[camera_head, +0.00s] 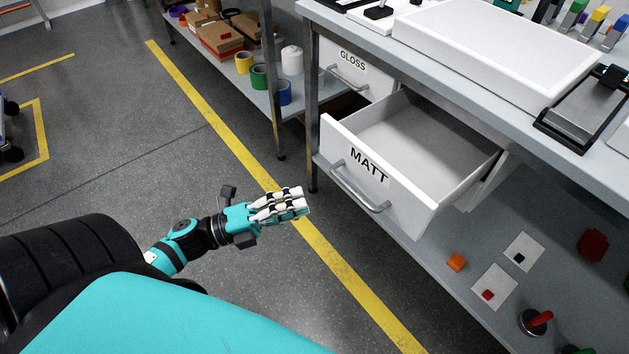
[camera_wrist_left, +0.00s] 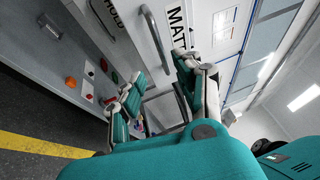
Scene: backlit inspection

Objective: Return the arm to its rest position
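My left gripper (camera_head: 290,204) hangs over the grey floor, left of the open MATT drawer (camera_head: 408,203) and apart from its handle (camera_head: 358,190). Its white fingers point right, toward the bench. In the left wrist view the fingers of my left gripper (camera_wrist_left: 160,68) are spread with nothing between them. The MATT drawer's handle (camera_wrist_left: 155,38) shows beyond them there. The MATT drawer is pulled out, and its visible inside is empty. My right gripper is in neither view.
The GLOSS drawer (camera_head: 355,76) beside it looks shut. A white light panel (camera_head: 495,45) lies on the bench top. The lower shelf holds an orange block (camera_head: 457,262) and a red-handled stamp (camera_head: 537,320). Bench legs stand near the gripper.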

